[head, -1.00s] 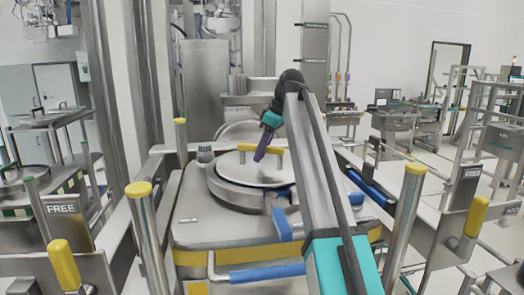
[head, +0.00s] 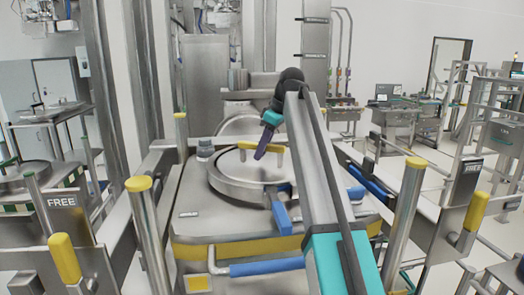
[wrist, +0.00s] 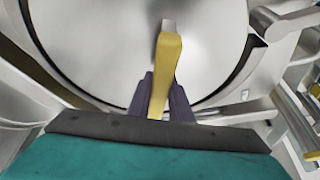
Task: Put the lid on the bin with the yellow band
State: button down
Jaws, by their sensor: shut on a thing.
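The bin with the yellow band (head: 215,251) stands in front of me, its round raised opening facing up. The round grey lid (head: 233,170) lies at the opening, looking level and inside the rim; whether it is fully seated I cannot tell. Its yellow bar handle (head: 246,146) stands up from the middle. My gripper (head: 261,154) comes from the right and is shut on this handle. In the wrist view, the dark fingers of my gripper (wrist: 160,95) sit on both sides of the handle (wrist: 168,65), over the lid (wrist: 105,40). My arm hides the bin's right side.
A blue clamp lever (head: 281,216) hangs at the rim's front right. A blue bar (head: 266,267) crosses the bin's front. Yellow-capped posts (head: 139,185) and (head: 415,163) flank the bin. Another bin with a green-striped band (head: 25,185) stands at left.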

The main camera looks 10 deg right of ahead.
dwell(0.7)
jog(key=c, duration=1.5)
grip_release()
jog(key=shift+s, duration=0.15)
jog(key=shift+f, duration=0.2)
jog(key=shift+d+r+b, duration=0.25)
jog(key=shift+r+b, duration=0.15)
jog(key=shift+r, duration=0.25)
jog(key=p+v, duration=0.1)
jog(key=v, duration=0.8)
jog(key=shift+r, duration=0.25)
jog(key=shift+p+v, duration=1.65)
jog(key=shift+p, duration=0.1)
jog(key=shift+f, duration=0.1)
